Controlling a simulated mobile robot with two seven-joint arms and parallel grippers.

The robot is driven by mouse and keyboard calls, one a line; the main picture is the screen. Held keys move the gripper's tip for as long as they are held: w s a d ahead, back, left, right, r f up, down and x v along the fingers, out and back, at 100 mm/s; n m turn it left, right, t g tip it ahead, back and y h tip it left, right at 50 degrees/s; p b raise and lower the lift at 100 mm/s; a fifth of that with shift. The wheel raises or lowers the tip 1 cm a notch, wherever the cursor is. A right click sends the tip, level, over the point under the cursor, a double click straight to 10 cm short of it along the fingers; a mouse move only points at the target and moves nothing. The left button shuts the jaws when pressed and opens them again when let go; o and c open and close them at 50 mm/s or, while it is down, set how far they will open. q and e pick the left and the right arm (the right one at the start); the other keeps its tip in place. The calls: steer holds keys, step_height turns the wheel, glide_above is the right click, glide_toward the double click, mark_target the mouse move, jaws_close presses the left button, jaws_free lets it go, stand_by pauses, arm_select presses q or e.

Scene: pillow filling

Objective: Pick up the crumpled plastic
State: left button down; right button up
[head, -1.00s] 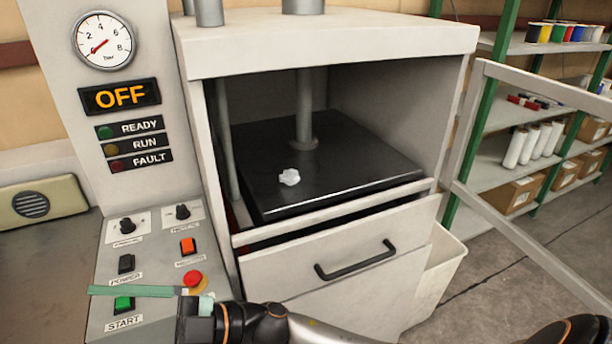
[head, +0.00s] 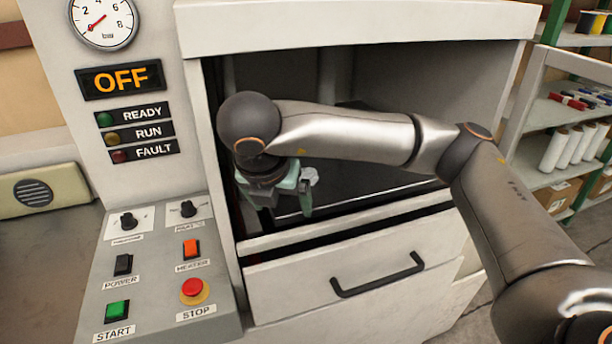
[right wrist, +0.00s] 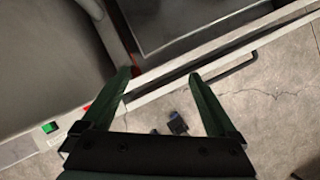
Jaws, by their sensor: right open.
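The crumpled plastic (head: 311,175) is a small whitish lump on the black plate (head: 375,187) inside the press. In the head view it shows just right of my right gripper, partly hidden behind it. My right gripper (head: 288,208) is open and empty at the left front of the press opening, fingers pointing down. In the right wrist view the two green fingers (right wrist: 160,76) are spread apart with nothing between them. The plastic cannot be made out in that view. My left gripper is not in view.
The press's front ledge (head: 340,225) and a drawer with a black handle (head: 378,275) lie below the opening. A control panel with a green START button (head: 117,309) and red STOP button (head: 193,290) stands left. Shelves with white rolls (head: 575,147) are at right.

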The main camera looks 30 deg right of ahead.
mark_target(307, 169)
steer(key=shift+m+h, duration=0.3)
steer(key=shift+m, duration=0.1)
steer(key=w+d, duration=0.1)
steer(key=d, duration=0.1)
steer(key=w+d, duration=0.2)
steer(key=w+d+r, duration=0.1)
steer(key=d, duration=0.1)
steer(key=shift+w, duration=0.35)
steer(key=w+d, duration=0.2)
steer(key=d, duration=0.1)
steer(key=shift+w+r, duration=0.15)
steer(key=shift+w, duration=0.2)
steer(key=shift+w+d+p, duration=0.35)
steer(key=x, duration=0.5)
steer(key=shift+w+d, duration=0.2)
steer(key=shift+w, duration=0.05)
steer(key=c, duration=1.4)
steer(key=shift+c, duration=0.2)
